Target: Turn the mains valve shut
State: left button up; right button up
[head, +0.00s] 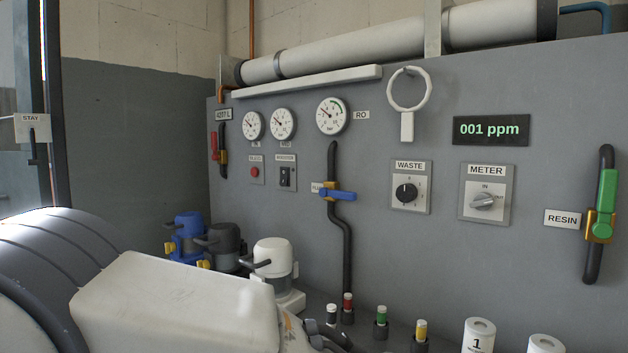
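A valve with a red handle (214,146) sits on a dark vertical pipe at the far left of the grey panel, under a "4277 L" display. Its handle stands upright, roughly along the pipe; I cannot read a mains label on it. A blue-handled valve (338,194) at mid-panel has its handle across its pipe. A green-handled valve (606,205), beside the "RESIN" label, has its handle along its pipe. A white arm-like form fills the lower left. Dark parts at its end (326,341) may be my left gripper, apart from the valves; its fingers are unclear. My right gripper is out of view.
Blue, dark and white pump-like units (272,257) stand low before the panel. A white ring (409,91) hangs above the WASTE knob (406,192). Colour-capped bottles (381,322) and white canisters (478,335) line the bottom.

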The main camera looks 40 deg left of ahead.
aim_at(214, 140)
jog(key=u, duration=1.75)
